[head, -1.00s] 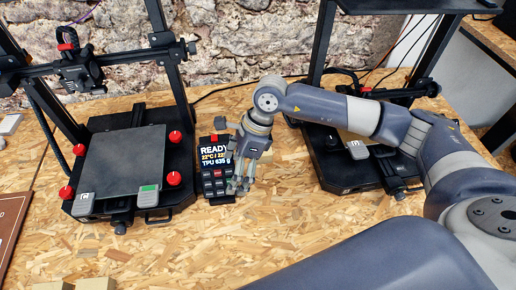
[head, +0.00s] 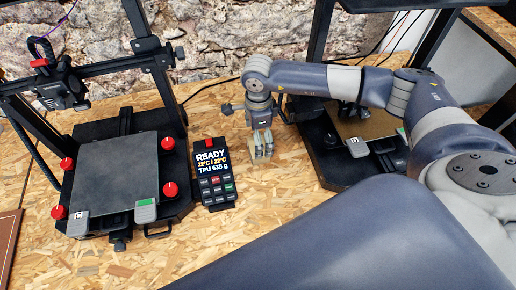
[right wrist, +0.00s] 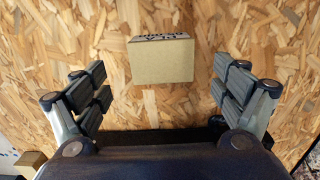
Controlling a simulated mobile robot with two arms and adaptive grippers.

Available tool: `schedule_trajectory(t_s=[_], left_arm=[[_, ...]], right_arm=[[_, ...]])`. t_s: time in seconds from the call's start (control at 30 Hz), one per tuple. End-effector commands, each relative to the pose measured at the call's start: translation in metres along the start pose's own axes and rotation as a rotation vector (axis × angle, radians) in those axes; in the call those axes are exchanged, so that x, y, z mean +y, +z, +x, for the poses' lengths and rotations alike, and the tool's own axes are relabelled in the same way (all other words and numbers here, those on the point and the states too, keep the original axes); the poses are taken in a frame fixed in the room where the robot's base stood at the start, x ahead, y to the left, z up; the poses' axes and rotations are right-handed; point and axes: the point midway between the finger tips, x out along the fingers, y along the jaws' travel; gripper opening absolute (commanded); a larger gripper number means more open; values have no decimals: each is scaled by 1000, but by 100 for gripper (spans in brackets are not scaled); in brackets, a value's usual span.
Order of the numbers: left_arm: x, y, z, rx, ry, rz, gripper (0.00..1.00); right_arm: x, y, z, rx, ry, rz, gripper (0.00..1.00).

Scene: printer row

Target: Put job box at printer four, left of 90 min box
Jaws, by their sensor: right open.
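A small tan cardboard box (right wrist: 160,60) sits on the wooden table in the right wrist view, with dark print along its far edge; I cannot read it. In the head view a tan box (head: 257,157) shows partly behind my right gripper (head: 263,146), right of the control pad. My right gripper is open, and in the right wrist view its fingers (right wrist: 160,92) stand apart on either side of and nearer than the box, not touching it. Which of the task's boxes this is, I cannot tell. My left gripper is out of view.
A printer (head: 117,175) with red knobs stands at left. A control pad (head: 213,175) reading READY, TPU 635 g lies beside it. Another printer (head: 345,150) stands right, partly hidden by my arm. Another tan block (right wrist: 28,162) shows at the wrist view's lower left. Front table is clear.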

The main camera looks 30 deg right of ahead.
Motion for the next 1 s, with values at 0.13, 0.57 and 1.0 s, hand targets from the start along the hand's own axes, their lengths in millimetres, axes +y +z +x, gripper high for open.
schedule_trajectory(t_s=[0.13, 0.57, 1.0], left_arm=[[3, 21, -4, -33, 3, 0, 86], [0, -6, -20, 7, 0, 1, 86], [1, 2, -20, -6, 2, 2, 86]], right_arm=[[0, 1, 9, -1, -1, -1, 90], [0, 6, 59, -1, 0, -1, 90], [-1, 6, 60, -2, -1, -1, 39]])
